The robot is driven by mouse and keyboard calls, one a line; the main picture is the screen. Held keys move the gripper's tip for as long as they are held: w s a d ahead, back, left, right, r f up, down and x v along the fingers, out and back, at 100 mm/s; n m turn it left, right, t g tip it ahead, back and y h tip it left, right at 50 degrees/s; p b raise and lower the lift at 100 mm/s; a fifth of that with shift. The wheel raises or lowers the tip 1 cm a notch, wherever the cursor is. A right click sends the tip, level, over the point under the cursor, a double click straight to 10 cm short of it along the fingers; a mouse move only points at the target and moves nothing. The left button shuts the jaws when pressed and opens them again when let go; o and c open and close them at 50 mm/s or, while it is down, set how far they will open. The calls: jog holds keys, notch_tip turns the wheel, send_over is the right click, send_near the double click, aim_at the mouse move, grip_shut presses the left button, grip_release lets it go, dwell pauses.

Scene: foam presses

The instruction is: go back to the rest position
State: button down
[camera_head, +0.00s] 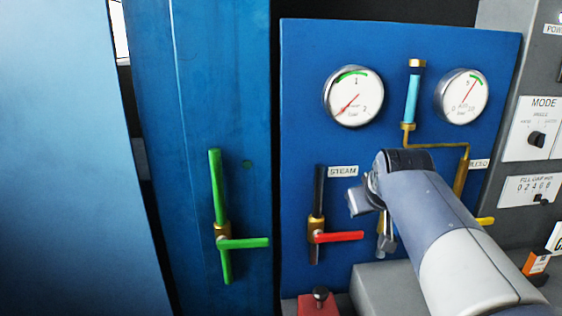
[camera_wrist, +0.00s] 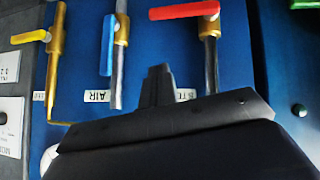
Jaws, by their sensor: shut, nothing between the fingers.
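That view is turned over and shows the red handle (camera_wrist: 184,11), the blue handle (camera_wrist: 107,45) of the air valve and the yellow handle (camera_wrist: 31,37). The red handle lies across its pipe, the blue one along its pipe. In the head view my arm hides most of the air valve.
A green valve (camera_head: 222,215) with its handle crosswise stands left on a blue column. Two gauges (camera_head: 354,97) (camera_head: 462,96) sit above. A grey control box (camera_head: 530,130) is at the right. A red knob block (camera_head: 318,303) and a grey box (camera_head: 385,285) lie below.

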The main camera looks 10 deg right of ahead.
jog(key=a+f+p+x, duration=0.1)
jog(key=a+x, duration=0.1)
jog(key=x, duration=0.8)
jog(key=shift+s+a+r+n+h+b, duration=0.1)
jog(key=shift+a+r+n+h+b, duration=0.15)
jog(key=shift+a+n+h+b, duration=0.7)
jog(key=shift+s+a+r+n+h+b, duration=0.1)
jog(key=shift+a+r+n+h+b, duration=0.15)
jog(key=shift+a+h+b, duration=1.35)
jog(key=shift+d+y+b, duration=0.45)
jog(key=shift+d, duration=0.05)
jog(key=shift+d+p, duration=0.15)
jog(key=shift+p, duration=0.15)
